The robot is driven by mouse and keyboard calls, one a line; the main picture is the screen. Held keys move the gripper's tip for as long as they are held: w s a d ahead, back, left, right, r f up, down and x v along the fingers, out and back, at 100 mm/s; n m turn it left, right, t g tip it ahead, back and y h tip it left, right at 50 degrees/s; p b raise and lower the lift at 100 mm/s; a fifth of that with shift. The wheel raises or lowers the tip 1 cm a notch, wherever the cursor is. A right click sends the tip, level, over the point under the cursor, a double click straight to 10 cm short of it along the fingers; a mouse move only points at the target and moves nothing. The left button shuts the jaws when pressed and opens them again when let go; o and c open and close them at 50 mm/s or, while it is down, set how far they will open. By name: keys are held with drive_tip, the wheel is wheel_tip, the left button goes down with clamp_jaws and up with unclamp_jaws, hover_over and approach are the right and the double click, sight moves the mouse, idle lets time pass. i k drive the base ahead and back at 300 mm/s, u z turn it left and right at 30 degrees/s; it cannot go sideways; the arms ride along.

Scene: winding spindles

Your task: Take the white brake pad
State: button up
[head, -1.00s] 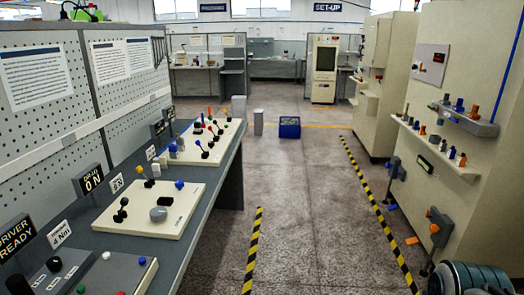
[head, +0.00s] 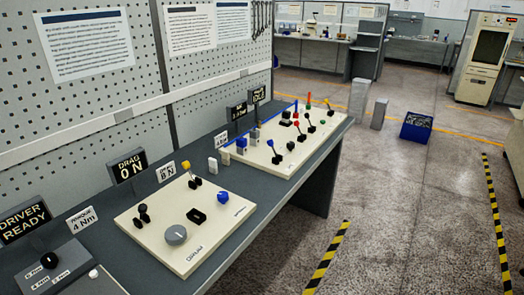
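My gripper is not in view. Small upright blocks stand on the dark bench (head: 320,165) between two cream panels. One is a pale, whitish block (head: 212,165), and a second pale block (head: 225,156) stands just behind it. Either could be the white brake pad; they are too small to tell. The near cream panel (head: 160,222) carries a grey knob (head: 176,235), a blue knob (head: 223,198), a yellow-topped lever (head: 187,166) and black parts. A display (head: 128,165) behind it reads "DRAG 0 N".
The far cream panel (head: 283,160) holds several coloured levers. A control box (head: 55,268) is at the near left. A pegboard wall (head: 110,105) backs the bench. A blue bin (head: 416,128) and grey posts (head: 378,114) stand on the floor. The striped floor lane at right is clear.

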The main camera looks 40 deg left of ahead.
sight(213, 166)
drive_tip(key=u, duration=0.3)
drive_tip(key=i, duration=1.5)
drive_tip(key=u, duration=1.35)
drive_tip(key=i, duration=0.8)
drive_tip(key=u, duration=1.35)
drive_tip(key=i, duration=0.5)
drive_tip(key=u, duration=0.25)
